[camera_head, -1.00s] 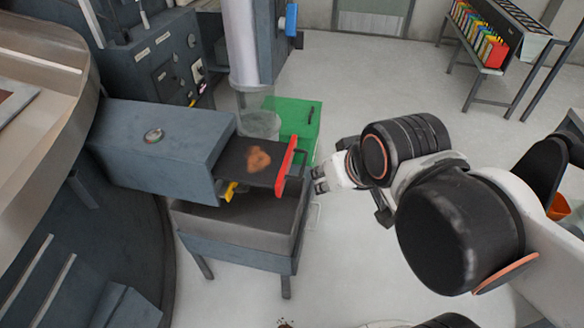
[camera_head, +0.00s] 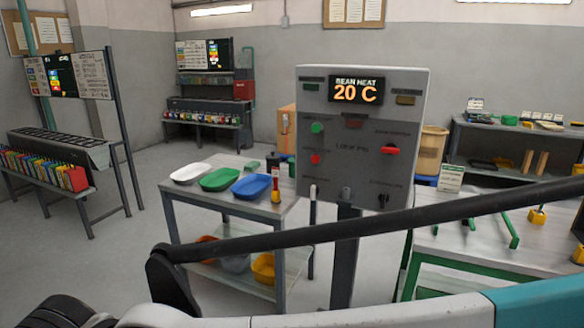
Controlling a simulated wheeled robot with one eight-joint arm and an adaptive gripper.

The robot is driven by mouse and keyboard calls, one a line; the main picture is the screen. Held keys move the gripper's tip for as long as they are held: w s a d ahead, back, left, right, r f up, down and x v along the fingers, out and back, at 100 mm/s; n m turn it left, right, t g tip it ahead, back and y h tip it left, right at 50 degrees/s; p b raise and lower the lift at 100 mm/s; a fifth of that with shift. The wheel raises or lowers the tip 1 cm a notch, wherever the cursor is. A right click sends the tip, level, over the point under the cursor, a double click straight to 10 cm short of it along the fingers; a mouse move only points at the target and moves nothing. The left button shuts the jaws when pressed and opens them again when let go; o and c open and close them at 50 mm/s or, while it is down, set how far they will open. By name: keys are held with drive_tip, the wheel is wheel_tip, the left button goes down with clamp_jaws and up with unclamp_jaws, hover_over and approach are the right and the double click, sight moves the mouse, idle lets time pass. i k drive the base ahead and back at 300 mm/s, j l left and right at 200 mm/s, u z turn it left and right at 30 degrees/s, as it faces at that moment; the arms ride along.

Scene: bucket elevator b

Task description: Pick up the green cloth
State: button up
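I cannot make out a green cloth for sure. A small dark green item (camera_head: 252,165) lies at the back of the table (camera_head: 222,208) in the middle, too small to tell what it is. Another small green item (camera_head: 509,120) lies on the shelf unit at the back right, also too small to tell. My gripper is out of view; only parts of my arm cross the bottom of the picture.
The table carries white (camera_head: 190,173), green (camera_head: 220,179) and blue (camera_head: 252,186) trays. A control panel (camera_head: 362,140) on a post reads 20 C. A workbench (camera_head: 478,240) stands right, a bin rack (camera_head: 45,165) left. Floor between rack and table is clear.

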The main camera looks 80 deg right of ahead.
sight(251, 167)
drive_tip(key=z, duration=2.4)
drive_tip(key=u, duration=2.65)
drive_tip(key=z, duration=2.65)
drive_tip(key=i+j, duration=0.25)
drive_tip(key=i, duration=0.25)
drive_tip(key=i+j+z, duration=0.1)
drive_tip(key=i+j, duration=0.15)
drive_tip(key=i, duration=0.3)
drive_tip(key=i+j, duration=0.3)
drive_tip(key=i, duration=0.2)
